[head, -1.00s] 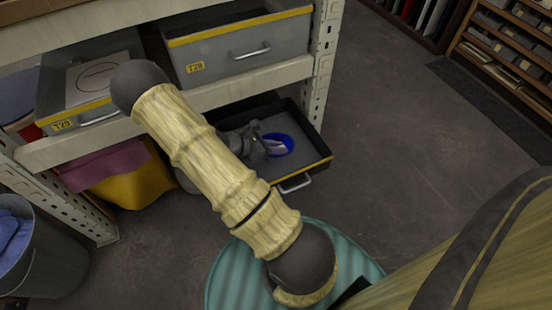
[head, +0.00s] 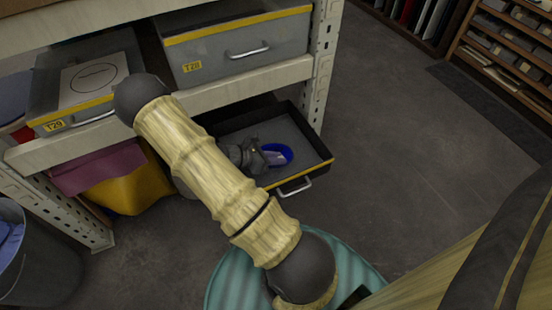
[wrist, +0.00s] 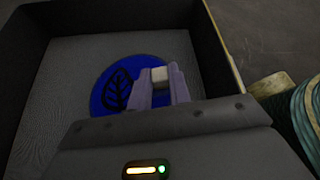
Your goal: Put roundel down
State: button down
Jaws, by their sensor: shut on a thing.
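The roundel is a round blue disc with a black leaf figure, plain in the wrist view (wrist: 112,88). In the head view it is a small blue oval (head: 286,150) inside the open grey-lined drawer (head: 294,125). My gripper (wrist: 158,78) reaches over the drawer and is shut on the roundel near its right side, with a small pale block between the fingers. My gripper also shows in the head view (head: 270,157). The roundel lies low over the drawer floor; I cannot tell if it touches. Its edge under the fingers is hidden.
Dark drawer walls with a yellow front edge surround the roundel, and the floor around it in the drawer is bare. A teal striped round top (head: 235,280) stands in front.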

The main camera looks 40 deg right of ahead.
jog(key=shift+f, duration=0.1)
jog(key=c, duration=1.3)
grip_release()
jog(key=shift+w+a+r, duration=0.1)
jog(key=shift+a+r, duration=0.1)
jog(key=shift+r, duration=0.15)
jog(key=p+v, duration=0.7)
jog(key=v, duration=0.4)
jog(key=shift+a, duration=0.3)
